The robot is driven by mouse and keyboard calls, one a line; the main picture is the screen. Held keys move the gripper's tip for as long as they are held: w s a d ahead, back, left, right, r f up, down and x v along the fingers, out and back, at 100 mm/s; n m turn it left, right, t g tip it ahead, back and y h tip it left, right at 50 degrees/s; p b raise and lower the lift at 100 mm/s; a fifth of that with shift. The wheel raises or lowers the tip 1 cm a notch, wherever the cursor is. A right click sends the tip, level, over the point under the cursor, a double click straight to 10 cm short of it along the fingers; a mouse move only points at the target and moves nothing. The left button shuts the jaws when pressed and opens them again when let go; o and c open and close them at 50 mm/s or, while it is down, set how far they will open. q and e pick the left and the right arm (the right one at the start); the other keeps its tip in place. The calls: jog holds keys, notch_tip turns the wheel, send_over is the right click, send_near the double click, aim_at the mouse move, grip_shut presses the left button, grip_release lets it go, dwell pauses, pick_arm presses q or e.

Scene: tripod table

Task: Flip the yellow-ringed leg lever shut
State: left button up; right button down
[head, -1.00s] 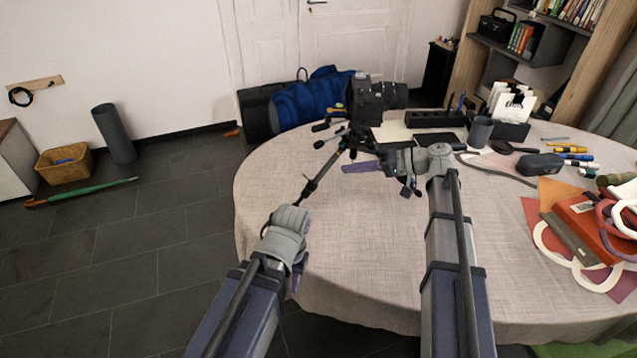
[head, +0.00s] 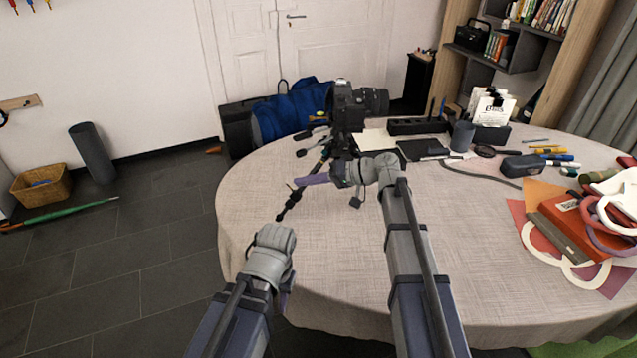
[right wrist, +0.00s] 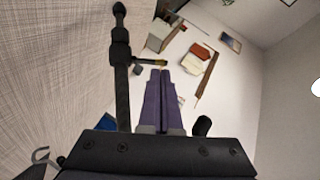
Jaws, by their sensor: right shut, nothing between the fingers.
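The black tripod stands on the cloth-covered table with a camera (head: 357,105) on top. One tripod leg (head: 292,203) slopes down to the left; in the right wrist view this dark leg (right wrist: 122,60) runs upright, left of the fingers. A small lever with a yellow part (right wrist: 154,62) sticks out from the leg to the right, just beyond the fingertips. My right gripper (head: 298,182) is shut and empty, its purple fingers pointing left across the leg. Contact cannot be told. My left gripper (head: 286,303) hangs low near the table's front-left edge, fingers mostly hidden.
The table (head: 370,265) is clear at its front middle. A pen organiser (head: 418,126), a dark cup (head: 462,136) and a black tablet (head: 420,150) lie behind the right arm. Books and paper shapes (head: 575,228) fill the right side.

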jog(key=shift+w+a+f, duration=0.1)
jog(key=shift+a+f, duration=0.05)
jog(key=shift+a, duration=0.35)
jog(key=shift+a+h+p, duration=0.15)
jog(key=shift+h+p, duration=0.15)
jog(key=shift+p, duration=0.1)
